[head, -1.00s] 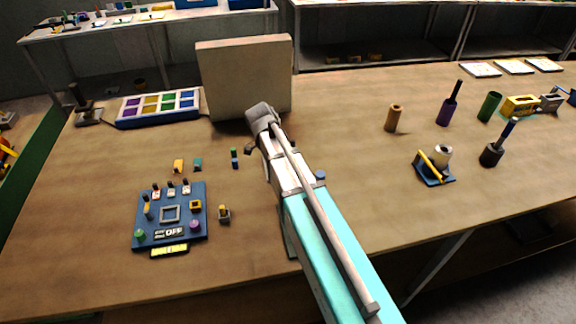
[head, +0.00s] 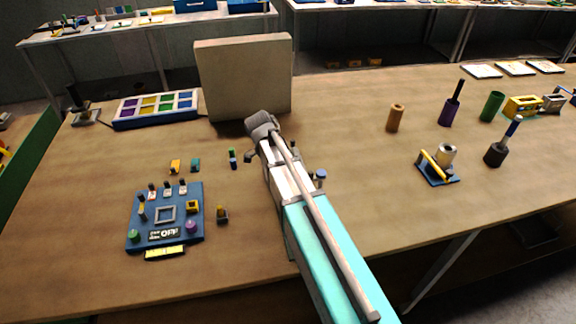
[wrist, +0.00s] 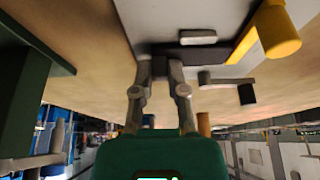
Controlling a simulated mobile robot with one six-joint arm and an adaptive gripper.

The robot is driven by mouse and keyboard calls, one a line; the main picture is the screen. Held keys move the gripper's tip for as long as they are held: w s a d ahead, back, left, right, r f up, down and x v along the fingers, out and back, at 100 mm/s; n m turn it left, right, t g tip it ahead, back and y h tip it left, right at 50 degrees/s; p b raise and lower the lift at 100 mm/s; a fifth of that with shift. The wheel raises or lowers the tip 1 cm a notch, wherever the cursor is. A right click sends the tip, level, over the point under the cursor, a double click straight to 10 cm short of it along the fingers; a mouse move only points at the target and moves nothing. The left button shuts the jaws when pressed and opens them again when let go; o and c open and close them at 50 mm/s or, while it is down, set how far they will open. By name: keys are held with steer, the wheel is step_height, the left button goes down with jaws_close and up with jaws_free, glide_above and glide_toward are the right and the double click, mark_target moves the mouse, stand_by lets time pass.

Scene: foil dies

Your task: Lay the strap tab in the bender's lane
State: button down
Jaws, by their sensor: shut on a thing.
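My gripper (wrist: 161,68) is shut on a small dark piece, which I take for the strap tab; little of it shows between the fingertips. In the head view my arm hides the fingers and the tab. In the wrist view the fingertips are at the edge of a pale grey plate (wrist: 140,20). On it are a dark bar (wrist: 205,53), a small light grey block (wrist: 197,38) and a yellow post (wrist: 278,32). This looks like the bender; its lane is not clear. I cannot tell whether the tab touches it.
A tall beige panel (head: 243,75) stands just beyond my wrist. A blue board with knobs (head: 180,232) and small loose pieces (head: 175,167) lie to the left. A blue stand with a yellow bar (head: 437,170) and several cylinders (head: 396,118) are on the right.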

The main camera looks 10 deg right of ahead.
steer(key=shift+f, duration=0.2)
steer(key=c, duration=0.7)
jaws_free()
steer(key=shift+r, duration=0.1)
steer(key=shift+o, duration=0.2)
steer(key=shift+r, duration=0.1)
steer(key=p+v, duration=0.4)
steer(key=shift+r, duration=0.15)
steer(key=p+v, duration=0.7)
steer(key=v, duration=0.1)
